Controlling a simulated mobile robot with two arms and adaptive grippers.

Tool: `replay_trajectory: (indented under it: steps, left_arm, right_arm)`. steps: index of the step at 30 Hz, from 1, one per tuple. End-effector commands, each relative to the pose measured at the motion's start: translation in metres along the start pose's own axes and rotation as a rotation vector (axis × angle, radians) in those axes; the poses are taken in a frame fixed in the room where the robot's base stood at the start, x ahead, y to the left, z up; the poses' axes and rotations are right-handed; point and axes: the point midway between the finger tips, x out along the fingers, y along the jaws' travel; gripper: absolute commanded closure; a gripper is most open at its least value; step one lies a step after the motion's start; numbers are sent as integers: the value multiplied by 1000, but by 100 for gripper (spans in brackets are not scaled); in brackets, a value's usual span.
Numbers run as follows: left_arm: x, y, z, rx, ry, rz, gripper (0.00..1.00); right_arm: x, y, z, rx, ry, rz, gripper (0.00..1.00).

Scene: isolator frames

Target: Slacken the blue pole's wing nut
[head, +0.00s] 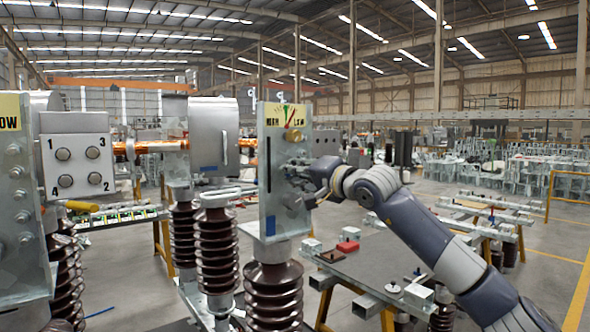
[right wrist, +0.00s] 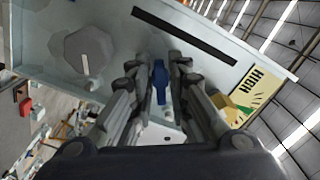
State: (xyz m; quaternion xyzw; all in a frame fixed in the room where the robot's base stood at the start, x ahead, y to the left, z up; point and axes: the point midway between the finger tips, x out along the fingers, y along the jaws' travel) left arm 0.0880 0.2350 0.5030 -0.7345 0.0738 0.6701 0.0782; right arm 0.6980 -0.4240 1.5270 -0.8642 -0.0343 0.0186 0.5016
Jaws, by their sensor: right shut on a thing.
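The pole's upright metal plate (head: 272,150) stands in the middle of the head view on a brown ribbed insulator (head: 273,290). A blue mark shows low on the plate. The plate also fills the upper right wrist view (right wrist: 105,35). My right gripper (head: 308,184) is at the plate's right side. In the right wrist view its two fingers are closed around a narrow blue part (right wrist: 160,80), which looks like the wing nut, against the plate. The fingers hide the part's sides. In the head view the nut is hidden by the gripper. My left gripper is not in view.
A numbered box (head: 77,155) stands left. A low workbench (head: 385,262) with a red block (head: 347,247) lies below my right arm.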

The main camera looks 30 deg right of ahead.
Motion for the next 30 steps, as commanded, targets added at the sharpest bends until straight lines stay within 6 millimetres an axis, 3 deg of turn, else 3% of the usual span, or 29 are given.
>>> replay_trajectory:
  steps: [15,30]
  left_arm:
    - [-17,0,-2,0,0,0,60]
    - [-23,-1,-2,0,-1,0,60]
  right_arm:
    - [1,7,3,-440,-10,9,100]
    - [2,11,4,-610,-15,11,100]
